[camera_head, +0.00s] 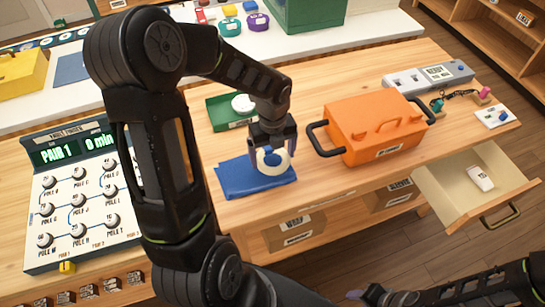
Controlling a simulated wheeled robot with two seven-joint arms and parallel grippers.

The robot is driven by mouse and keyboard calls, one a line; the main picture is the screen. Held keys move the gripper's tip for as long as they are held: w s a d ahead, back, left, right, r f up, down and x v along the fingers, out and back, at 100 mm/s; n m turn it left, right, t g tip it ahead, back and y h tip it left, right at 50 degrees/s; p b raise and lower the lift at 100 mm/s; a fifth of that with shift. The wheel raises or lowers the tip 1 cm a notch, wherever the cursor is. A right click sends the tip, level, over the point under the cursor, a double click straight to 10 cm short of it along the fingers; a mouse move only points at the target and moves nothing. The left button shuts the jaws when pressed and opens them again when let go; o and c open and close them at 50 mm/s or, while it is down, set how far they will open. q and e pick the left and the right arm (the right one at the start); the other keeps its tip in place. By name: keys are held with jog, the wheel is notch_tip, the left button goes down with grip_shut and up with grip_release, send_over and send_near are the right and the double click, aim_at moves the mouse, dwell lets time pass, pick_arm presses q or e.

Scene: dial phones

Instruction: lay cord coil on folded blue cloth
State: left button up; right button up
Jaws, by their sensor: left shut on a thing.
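The cord coil (272,168) is a cream-white ring, seen partly behind my gripper's fingers. My left gripper (272,153) points down and is shut on the coil. The folded blue cloth (238,182) lies flat on the wooden table. The coil is over the right part of the cloth; I cannot tell whether it touches the cloth or hangs just above it. Part of my right arm shows at the bottom right, with what seems to be its gripper (368,296) low in the picture, too dark and cut off to read its fingers.
An orange case (376,127) with black handles stands right of the cloth. A green tray (217,111) with a white round thing is behind it. A dial panel (82,200) stands at left. An open drawer (452,188) juts out at the right, holding a small white item.

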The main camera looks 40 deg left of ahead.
aim_at(272, 161)
pick_arm(q)
jog(key=shift+f, duration=0.9)
jog(key=shift+f+b, duration=0.3)
jog(key=shift+f, duration=0.25)
jog(key=shift+s, duration=0.1)
jog(key=o, duration=1.2)
jog(key=shift+f, duration=0.1)
